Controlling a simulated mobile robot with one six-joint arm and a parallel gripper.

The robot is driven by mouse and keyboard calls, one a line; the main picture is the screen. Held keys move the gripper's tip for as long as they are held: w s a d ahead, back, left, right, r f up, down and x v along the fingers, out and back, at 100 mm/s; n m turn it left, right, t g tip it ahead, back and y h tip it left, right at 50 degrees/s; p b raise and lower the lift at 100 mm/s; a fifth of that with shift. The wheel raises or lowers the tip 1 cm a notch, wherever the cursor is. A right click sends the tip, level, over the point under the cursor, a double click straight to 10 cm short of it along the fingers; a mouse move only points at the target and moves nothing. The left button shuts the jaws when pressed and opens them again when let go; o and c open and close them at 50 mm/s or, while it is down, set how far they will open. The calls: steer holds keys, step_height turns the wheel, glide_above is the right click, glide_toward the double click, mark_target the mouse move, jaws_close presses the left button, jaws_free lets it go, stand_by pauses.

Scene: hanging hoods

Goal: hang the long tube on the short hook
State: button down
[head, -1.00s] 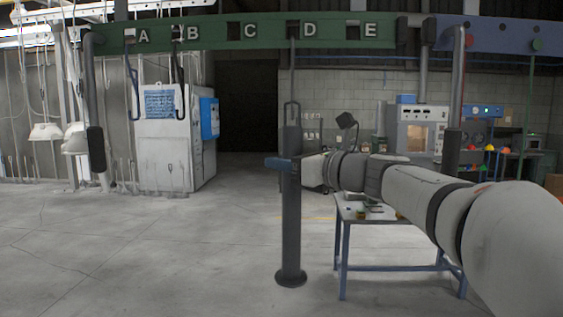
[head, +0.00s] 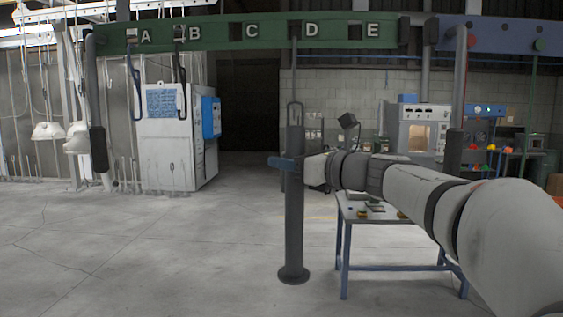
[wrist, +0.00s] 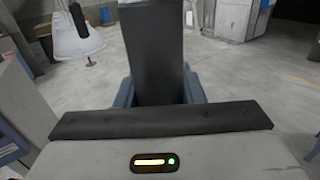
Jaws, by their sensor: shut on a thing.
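Dark hooks hang by A (head: 134,90) and B (head: 181,90). I cannot tell which hook is the short one.
The green beam (head: 215,33) spans the top, with a blue beam (head: 495,37) at right. Grey posts with black lower ends hang at left (head: 97,130) and right (head: 455,130). A blue-legged table (head: 343,245) stands right of the tube. Open floor lies to the left.

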steer(key=shift+w+r, duration=0.1)
steer(key=shift+w, duration=0.05)
steer(key=shift+w+a+p, duration=0.1)
steer(key=shift+w+p, duration=0.25)
steer(key=shift+w, duration=0.75)
steer(key=shift+w+p, duration=0.55)
steer(key=shift+w, duration=0.85)
steer(key=shift+f+b, duration=1.15)
steer(key=shift+f, duration=0.25)
steer(key=c, duration=0.9)
jaws_free()
steer(key=shift+f, duration=0.1)
